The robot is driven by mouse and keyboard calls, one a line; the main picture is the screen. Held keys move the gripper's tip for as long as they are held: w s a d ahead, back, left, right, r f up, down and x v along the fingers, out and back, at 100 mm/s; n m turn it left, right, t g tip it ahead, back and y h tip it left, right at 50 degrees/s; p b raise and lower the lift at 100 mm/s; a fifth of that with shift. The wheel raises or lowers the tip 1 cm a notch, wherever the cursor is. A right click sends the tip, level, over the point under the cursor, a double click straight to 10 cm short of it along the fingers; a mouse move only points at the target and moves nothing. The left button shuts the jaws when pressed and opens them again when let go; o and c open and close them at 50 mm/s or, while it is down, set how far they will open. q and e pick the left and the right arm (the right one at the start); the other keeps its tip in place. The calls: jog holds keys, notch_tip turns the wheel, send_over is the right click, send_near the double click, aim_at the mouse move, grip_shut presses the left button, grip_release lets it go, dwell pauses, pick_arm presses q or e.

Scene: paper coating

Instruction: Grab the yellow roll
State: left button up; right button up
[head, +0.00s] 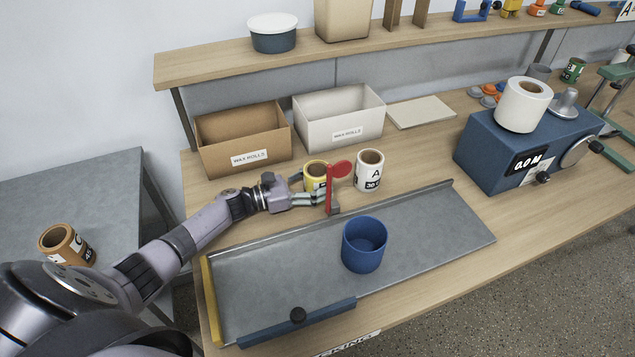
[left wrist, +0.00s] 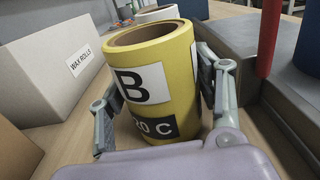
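The yellow roll (left wrist: 163,80) stands upright on the wooden table, with a "B" label facing my left wrist camera. In the head view the left gripper (head: 308,189) reaches in low from the left to the roll. My right gripper is not in view.
A red paddle (head: 339,170) on a stand is just right of the roll. A white roll (head: 369,170) stands beyond it. A metal tray (head: 440,225) with a blue cup (head: 364,244) lies in front. Brown (head: 242,139) and white (head: 339,113) wax-roll boxes stand behind.

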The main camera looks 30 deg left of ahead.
pick_arm(q)
jog(key=c, duration=0.8)
jog(key=shift+o, duration=0.2)
jog(key=shift+r, duration=0.1)
notch_tip(320, 180, up, 20)
jog(key=b, duration=0.1)
jog(key=shift+b, duration=0.35)
